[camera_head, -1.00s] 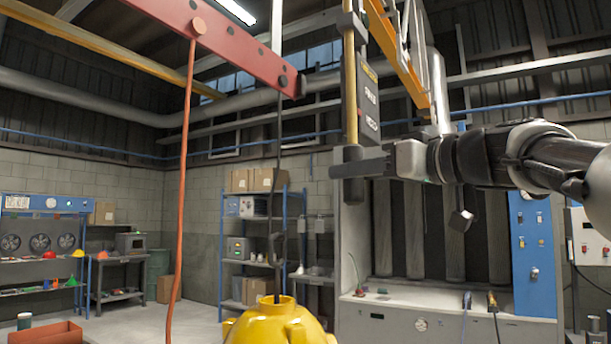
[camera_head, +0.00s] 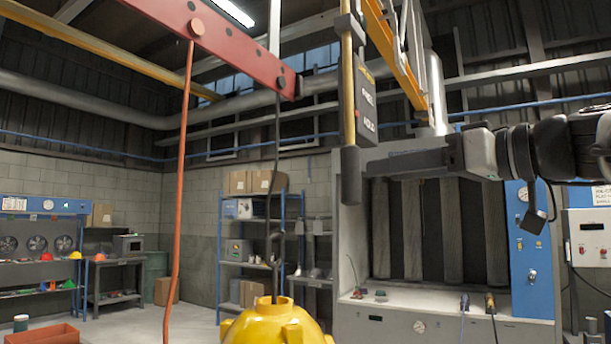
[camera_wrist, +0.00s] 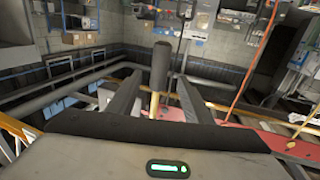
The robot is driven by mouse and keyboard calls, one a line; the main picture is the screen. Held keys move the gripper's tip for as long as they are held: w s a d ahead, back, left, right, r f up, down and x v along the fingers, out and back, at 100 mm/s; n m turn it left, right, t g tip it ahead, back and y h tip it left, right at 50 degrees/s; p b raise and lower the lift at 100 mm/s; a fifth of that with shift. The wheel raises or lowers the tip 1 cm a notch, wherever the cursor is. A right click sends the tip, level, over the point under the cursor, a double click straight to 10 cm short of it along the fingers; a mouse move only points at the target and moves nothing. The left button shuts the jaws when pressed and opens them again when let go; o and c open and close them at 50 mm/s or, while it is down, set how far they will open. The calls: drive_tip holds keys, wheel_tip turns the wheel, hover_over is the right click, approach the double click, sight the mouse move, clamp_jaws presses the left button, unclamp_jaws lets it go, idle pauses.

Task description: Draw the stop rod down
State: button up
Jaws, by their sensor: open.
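The stop rod is a thin yellow rod (camera_head: 349,90) hanging upright, with a thick dark grip (camera_head: 350,176) at its lower end. In the wrist view the grip (camera_wrist: 161,62) shows in the gap between my two fingers, with the yellow rod (camera_wrist: 153,104) behind it. My gripper (camera_head: 372,164) is open and reaches in from the right at the grip's height. In the head view its fingertips end at the grip's right edge. I cannot tell whether they touch it. A dark sign (camera_head: 367,103) reading FREE and HOLD hangs beside the rod.
A red beam (camera_head: 222,45) spans overhead, with an orange rod (camera_head: 180,180) and a dark hook line (camera_head: 277,180) hanging from it. A grey hood cabinet (camera_head: 440,325) stands behind my gripper.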

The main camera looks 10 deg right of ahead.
drive_tip(key=v, duration=0.8)
drive_tip(key=shift+s, duration=0.1)
